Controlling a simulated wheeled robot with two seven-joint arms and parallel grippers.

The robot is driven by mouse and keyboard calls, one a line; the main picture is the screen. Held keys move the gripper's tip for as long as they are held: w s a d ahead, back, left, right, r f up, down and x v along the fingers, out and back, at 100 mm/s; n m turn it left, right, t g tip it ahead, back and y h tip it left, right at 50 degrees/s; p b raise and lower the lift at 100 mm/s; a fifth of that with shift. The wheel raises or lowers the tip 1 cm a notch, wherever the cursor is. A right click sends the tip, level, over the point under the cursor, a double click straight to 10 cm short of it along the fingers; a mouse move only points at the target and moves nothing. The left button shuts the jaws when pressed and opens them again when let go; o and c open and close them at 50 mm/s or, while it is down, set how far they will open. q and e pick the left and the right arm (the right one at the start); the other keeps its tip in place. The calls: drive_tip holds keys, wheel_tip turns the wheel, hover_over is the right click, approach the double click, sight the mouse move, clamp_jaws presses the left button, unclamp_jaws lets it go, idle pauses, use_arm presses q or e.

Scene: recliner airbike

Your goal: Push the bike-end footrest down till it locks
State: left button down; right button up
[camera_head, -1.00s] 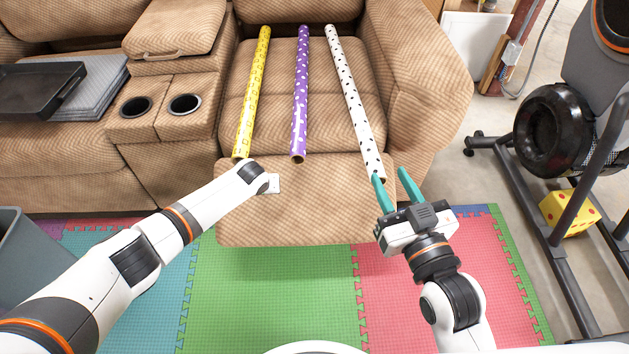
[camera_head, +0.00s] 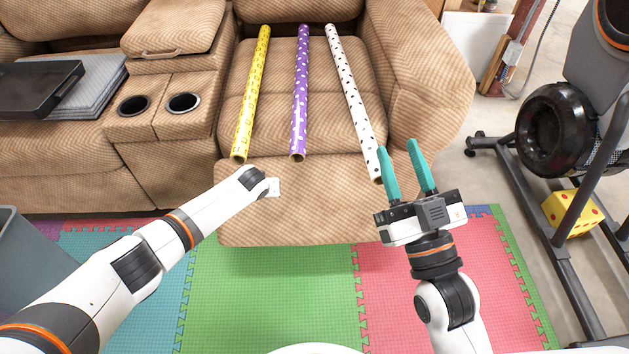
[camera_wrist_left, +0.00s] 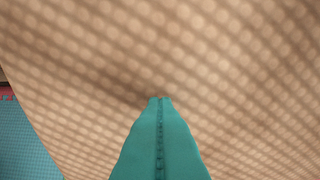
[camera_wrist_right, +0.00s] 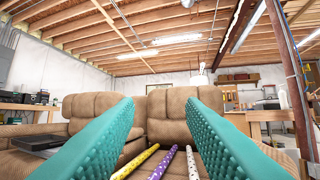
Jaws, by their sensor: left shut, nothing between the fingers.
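The bike-end footrest (camera_head: 300,220) is a tan padded panel, extended from the recliner's front edge above the foam mat. My left gripper (camera_head: 270,188) is over the footrest's left part, its fingers hidden in the head view. The left wrist view shows its teal fingers (camera_wrist_left: 160,100) shut and empty, tips at or very near the tan fabric (camera_wrist_left: 240,70); contact is not certain. My right gripper (camera_head: 397,143) is open and empty, pointing up near the footrest's right end. Its spread fingers also show in the right wrist view (camera_wrist_right: 159,100).
Yellow (camera_head: 250,95), purple (camera_head: 300,95) and white dotted (camera_head: 352,100) rolls lie on the seat, lower ends near the footrest. The exercise bike (camera_head: 548,130) and a yellow die (camera_head: 571,213) stand right. A grey bin (camera_head: 30,260) is left. The foam mat (camera_head: 270,290) is clear.

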use_arm(q)
drive_tip(key=shift+f+b, duration=0.3)
drive_tip(key=shift+f, duration=0.25)
use_arm(e)
drive_tip(key=shift+s+r+t, duration=0.35)
drive_tip(key=shift+r+t, duration=0.1)
drive_tip(key=shift+r, duration=0.1)
drive_tip(key=shift+s+r+t, duration=0.3)
drive_tip(key=shift+r+t, duration=0.15)
drive_tip(key=shift+r, duration=0.05)
drive_tip(key=shift+y, duration=0.3)
